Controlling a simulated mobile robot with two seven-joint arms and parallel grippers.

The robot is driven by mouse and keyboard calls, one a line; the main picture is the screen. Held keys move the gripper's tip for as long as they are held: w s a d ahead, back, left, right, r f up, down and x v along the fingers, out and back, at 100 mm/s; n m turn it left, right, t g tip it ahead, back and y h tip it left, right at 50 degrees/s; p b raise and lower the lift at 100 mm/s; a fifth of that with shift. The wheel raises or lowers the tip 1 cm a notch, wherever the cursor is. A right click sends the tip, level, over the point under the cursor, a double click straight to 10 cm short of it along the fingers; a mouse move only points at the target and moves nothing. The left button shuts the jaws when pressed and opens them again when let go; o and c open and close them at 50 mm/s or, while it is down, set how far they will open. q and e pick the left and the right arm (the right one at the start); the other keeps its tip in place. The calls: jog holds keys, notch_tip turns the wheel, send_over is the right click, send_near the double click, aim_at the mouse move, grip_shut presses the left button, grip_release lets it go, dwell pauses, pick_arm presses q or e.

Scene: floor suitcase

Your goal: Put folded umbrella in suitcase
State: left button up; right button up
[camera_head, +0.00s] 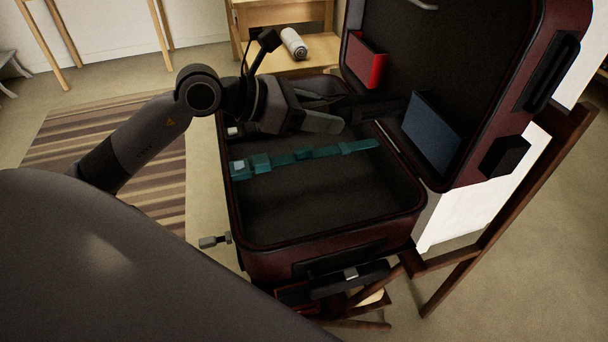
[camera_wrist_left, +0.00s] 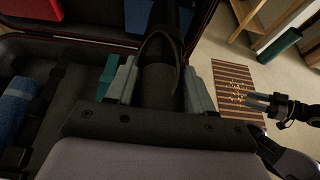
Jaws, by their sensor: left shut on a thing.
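The open dark red suitcase (camera_head: 335,245) stands with its black inside facing up and its lid raised at the right. My left gripper (camera_head: 325,120) is over the far part of its main compartment. In the left wrist view, my left gripper (camera_wrist_left: 160,90) is shut on a dark folded umbrella (camera_wrist_left: 158,84), which lies between the pale fingers and runs toward the lid. In the head view the umbrella is dark against the black lining and partly hidden by the gripper. My right gripper (camera_wrist_left: 262,101) seems to show at the right of the wrist view, too small to judge.
A teal strap (camera_head: 325,151) crosses the compartment. A red item (camera_head: 367,62) and a blue item (camera_head: 431,133) sit in the lid. A blue roll (camera_wrist_left: 14,105) lies at the left of the wrist view. A pale roll (camera_head: 293,43) rests on a wooden stool. The compartment's near part looks clear.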

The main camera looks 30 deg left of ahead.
pick_arm(q)
jog(key=shift+f+b, duration=2.95)
jog(key=shift+f, duration=6.95)
pick_arm(e)
jog(key=shift+w+a+r+t+y, duration=0.2)
jog(key=shift+w+a+y, duration=0.15)
jog(key=shift+a, duration=0.4)
jog(key=shift+w+a+r+t+y, duration=0.15)
jog(key=shift+w+a+y, duration=0.15)
jog(key=shift+a, duration=0.4)
jog(key=shift+w+a+r+t+y, duration=0.2)
jog(key=shift+w+a+y, duration=0.15)
jog(key=shift+a, duration=0.4)
pick_arm(q)
jog(key=shift+f+b, duration=0.45)
jog(key=shift+f, duration=0.2)
jog(key=o, duration=1.3)
pick_arm(e)
jog(key=shift+a+f, duration=0.2)
jog(key=shift+f, duration=0.15)
